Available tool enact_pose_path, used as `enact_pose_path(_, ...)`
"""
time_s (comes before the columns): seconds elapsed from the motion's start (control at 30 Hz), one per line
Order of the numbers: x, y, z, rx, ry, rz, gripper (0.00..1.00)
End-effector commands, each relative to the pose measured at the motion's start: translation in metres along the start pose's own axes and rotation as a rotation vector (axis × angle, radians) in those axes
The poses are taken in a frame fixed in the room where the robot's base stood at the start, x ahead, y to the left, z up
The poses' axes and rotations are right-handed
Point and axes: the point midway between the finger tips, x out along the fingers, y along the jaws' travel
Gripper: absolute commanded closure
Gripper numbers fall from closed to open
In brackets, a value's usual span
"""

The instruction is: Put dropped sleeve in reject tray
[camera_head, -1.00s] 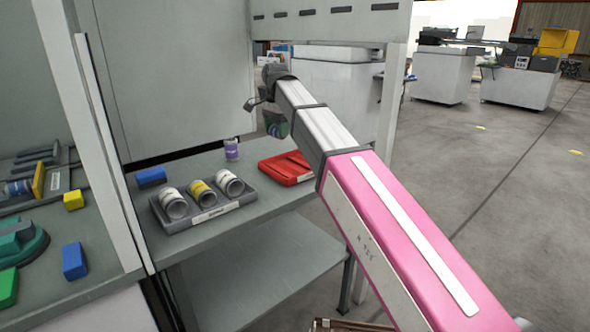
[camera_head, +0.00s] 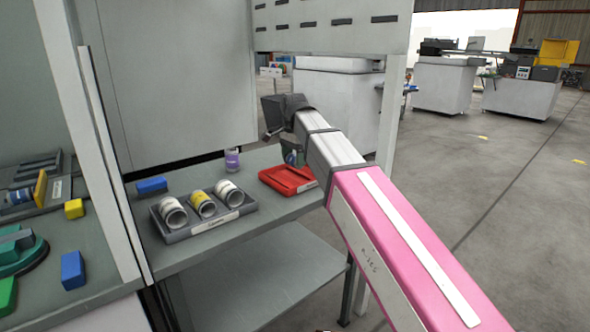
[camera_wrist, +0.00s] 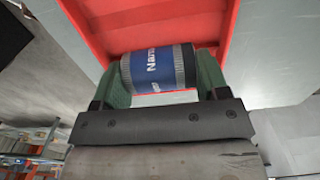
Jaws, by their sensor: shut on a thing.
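My gripper (camera_wrist: 160,82) has green fingers shut on the two ends of a sleeve (camera_wrist: 160,67). The sleeve has dark ridged ends and a blue band with white lettering, and it lies sideways between the fingers. The red tray (camera_wrist: 112,22) fills the view behind it. In the camera_head view my gripper (camera_head: 292,153) is over the back part of the red tray (camera_head: 278,182), at the right of the bench. The sleeve is mostly hidden there by my gripper and arm. I cannot tell whether it touches the tray floor.
A grey tray (camera_head: 192,236) with several lying cylinders, one yellow-banded, stands left of the red tray. A purple-banded cylinder (camera_head: 232,160) stands upright behind. A white post (camera_head: 110,165) divides the bench from another work surface.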

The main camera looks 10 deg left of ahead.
Motion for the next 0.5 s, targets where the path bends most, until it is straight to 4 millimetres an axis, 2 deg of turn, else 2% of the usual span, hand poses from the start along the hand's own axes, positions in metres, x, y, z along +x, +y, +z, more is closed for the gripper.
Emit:
enact_pose_path(0.17,0.007,0.003,-0.002,0.0,0.0,0.0,0.63)
enact_pose_path(0.4,0.036,0.003,-0.002,0.0,0.0,0.001,0.63)
enact_pose_path(0.5,0.042,0.003,-0.002,0.0,0.0,-0.001,0.63)
